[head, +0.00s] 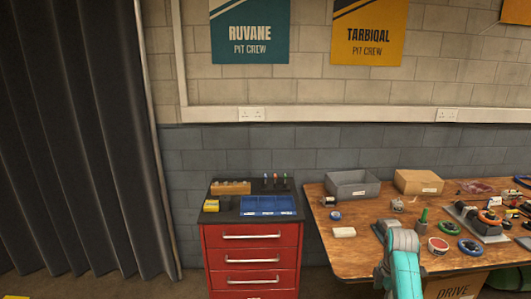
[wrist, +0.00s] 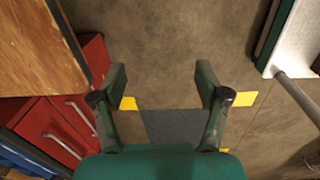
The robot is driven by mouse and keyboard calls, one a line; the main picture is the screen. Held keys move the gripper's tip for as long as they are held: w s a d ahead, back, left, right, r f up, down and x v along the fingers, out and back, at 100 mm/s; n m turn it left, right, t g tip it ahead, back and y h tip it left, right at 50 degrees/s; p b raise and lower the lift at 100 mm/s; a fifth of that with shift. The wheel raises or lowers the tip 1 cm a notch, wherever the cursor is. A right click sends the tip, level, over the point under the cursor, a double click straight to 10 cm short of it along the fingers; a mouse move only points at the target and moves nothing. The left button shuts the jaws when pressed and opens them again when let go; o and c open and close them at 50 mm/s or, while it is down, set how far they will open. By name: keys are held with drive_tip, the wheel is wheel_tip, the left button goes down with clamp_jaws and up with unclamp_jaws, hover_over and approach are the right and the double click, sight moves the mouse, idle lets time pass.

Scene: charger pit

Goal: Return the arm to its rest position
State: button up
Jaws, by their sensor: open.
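My gripper (wrist: 162,90) shows in the wrist view, green with dark finger joints. Its two fingers are spread apart with nothing between them. It points down over bare brown floor and a dark grey floor patch (wrist: 180,128). In the head view only a teal link of my arm, with a grey joint, shows in front of the workbench; my gripper is not visible there.
A red drawer cabinet (head: 252,258) with a blue tray (head: 267,204) on top stands left of the wooden workbench (head: 350,255). The bench holds a grey bin (head: 352,184), a cardboard box (head: 421,182) and several small parts. A dark curtain (head: 75,140) hangs at left.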

drive_tip(key=s+a+f+m+t, duration=0.2)
drive_tip(key=s+a+f+m, duration=0.15)
drive_tip(key=s+f, duration=0.6)
drive_tip(key=s+a+f+m+t, duration=0.25)
drive_tip(key=s+a+f, duration=0.35)
drive_tip(key=f, duration=0.6)
drive_tip(key=s+a+f+m+t, duration=0.1)
drive_tip(key=s+a+m+t, duration=0.15)
drive_tip(key=s, duration=0.75)
drive_tip(key=s+a+r+m+t, duration=0.2)
drive_tip(key=s+r, duration=0.2)
drive_tip(key=s, duration=0.5)
drive_tip(key=s+a+r+m+t, duration=0.1)
drive_tip(key=s+a+r+m, duration=0.15)
drive_tip(key=s, duration=0.55)
drive_tip(key=s+r+m+t, duration=0.2)
drive_tip(key=s+r, duration=0.5)
drive_tip(key=r, duration=0.3)
drive_tip(key=s+a+r+m+t, duration=0.1)
drive_tip(key=s+r+m+t, duration=0.1)
drive_tip(key=s+r, duration=0.4)
wheel_tip(320, 180, up, 5)
drive_tip(key=shift+s+a+r+m, duration=0.2)
drive_tip(key=shift+s+m, duration=0.1)
drive_tip(key=shift+s, duration=0.1)
